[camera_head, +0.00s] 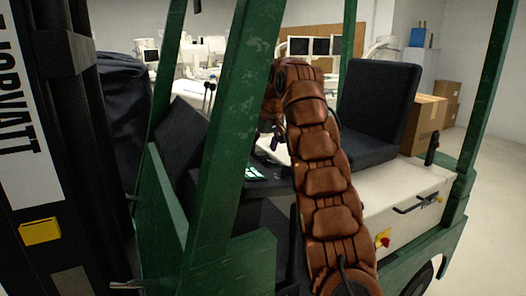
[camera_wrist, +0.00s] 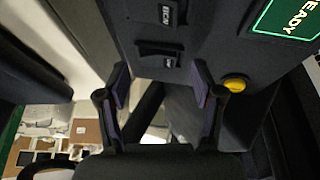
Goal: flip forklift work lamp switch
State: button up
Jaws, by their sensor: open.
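In the wrist view, a dark dashboard panel (camera_wrist: 215,30) carries two black rocker switches. The upper switch (camera_wrist: 158,14) has a white label that I cannot read surely. The lower switch (camera_wrist: 158,50) has a small white marking, too small to read; I cannot tell which one is the work lamp switch. My gripper (camera_wrist: 160,82) is open and empty, its fingers on either side below the lower switch, with no clear contact.
A yellow button (camera_wrist: 235,84) sits right of my gripper, and a green lit display (camera_wrist: 285,18) reading "READY" is at the upper right. In the head view, the forklift's green post (camera_head: 225,130) stands in front of the cab, with the black seat (camera_head: 375,105) to the right.

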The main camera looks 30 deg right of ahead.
jog(key=shift+w+d+f, duration=0.1)
jog(key=shift+w+f, duration=0.05)
jog(key=shift+f, duration=0.35)
